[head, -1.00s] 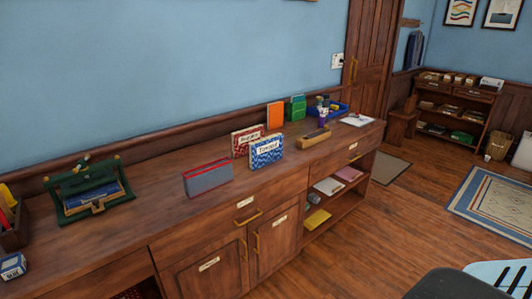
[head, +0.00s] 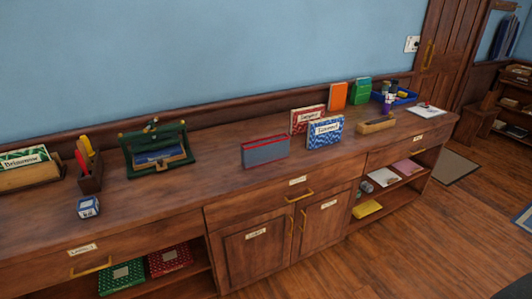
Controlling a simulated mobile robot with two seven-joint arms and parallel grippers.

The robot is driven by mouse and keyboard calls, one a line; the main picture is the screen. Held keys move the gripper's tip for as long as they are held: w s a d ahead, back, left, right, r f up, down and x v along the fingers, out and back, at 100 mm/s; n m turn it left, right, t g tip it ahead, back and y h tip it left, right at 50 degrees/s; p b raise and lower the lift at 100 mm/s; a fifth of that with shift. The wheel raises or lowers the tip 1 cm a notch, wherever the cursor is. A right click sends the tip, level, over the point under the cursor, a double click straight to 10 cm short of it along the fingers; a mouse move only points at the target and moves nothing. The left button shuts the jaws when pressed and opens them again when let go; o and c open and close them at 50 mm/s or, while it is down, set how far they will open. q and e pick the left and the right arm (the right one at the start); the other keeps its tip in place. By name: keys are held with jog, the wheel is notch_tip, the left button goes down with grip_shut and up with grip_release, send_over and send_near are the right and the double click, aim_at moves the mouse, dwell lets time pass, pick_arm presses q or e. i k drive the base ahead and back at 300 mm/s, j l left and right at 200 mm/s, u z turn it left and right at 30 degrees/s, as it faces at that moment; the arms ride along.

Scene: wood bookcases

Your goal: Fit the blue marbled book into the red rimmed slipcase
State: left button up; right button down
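The blue marbled book (head: 325,133) stands upright on the wooden counter, its pale label facing me. The red rimmed slipcase (head: 265,152) is a grey box with a red upper edge. It stands on the counter just left of the blue book, with a small gap between them. The inside of the slipcase is hard to see from here. Neither of my grippers shows in the head view.
A red marbled book (head: 307,119) stands behind the blue one. An orange book (head: 338,95), green case (head: 361,89), blue tray (head: 401,98) and wooden box (head: 376,124) are to the right. A green stand (head: 156,147) is left.

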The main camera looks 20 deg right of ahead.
aim_at(268, 150)
jog(key=i+l+u, duration=0.15)
jog(key=l, duration=0.45)
jog(key=i+l+u, duration=0.15)
jog(key=l, duration=0.45)
jog(key=i+l+u, duration=0.1)
jog(key=l, duration=0.55)
jog(key=i+l+u, duration=0.15)
jog(key=l, duration=0.5)
jog(key=i+l+u, duration=0.15)
jog(key=l, duration=0.5)
